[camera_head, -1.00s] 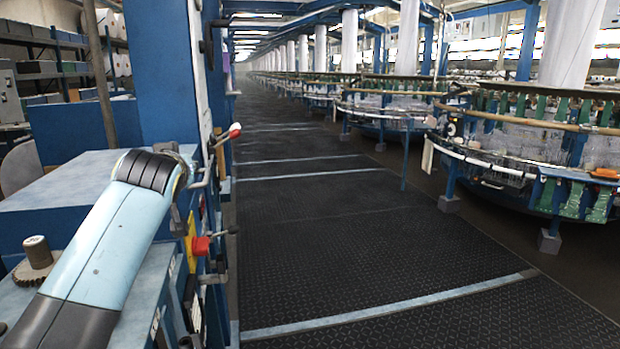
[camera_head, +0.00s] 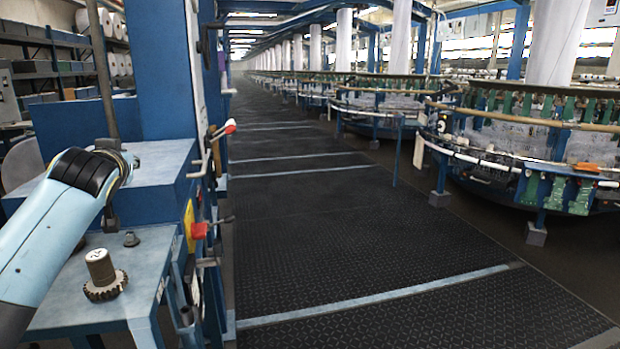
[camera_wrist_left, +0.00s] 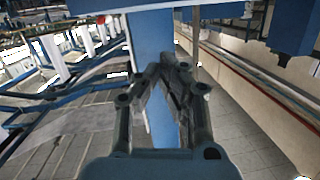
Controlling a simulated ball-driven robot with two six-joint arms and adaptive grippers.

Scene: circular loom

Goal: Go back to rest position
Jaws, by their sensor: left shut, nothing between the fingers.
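My left arm comes in from the left in the head view, its light-blue link ending in a black ribbed wrist. My left gripper (camera_head: 128,162) is partly hidden beyond that wrist, beside the blue machine at the left. In the left wrist view, my left gripper (camera_wrist_left: 168,68) shows its two dark fingers brought together at the tips, with nothing between them. My right gripper is in neither view.
A toothed gear with a marked cylindrical hub (camera_head: 104,277) stands on the machine's blue-grey ledge. A red knob (camera_head: 199,231) and a red-tipped lever (camera_head: 230,127) stick out toward the aisle. The dark floor mat (camera_head: 330,235) is clear. Circular looms (camera_head: 540,150) line the right side.

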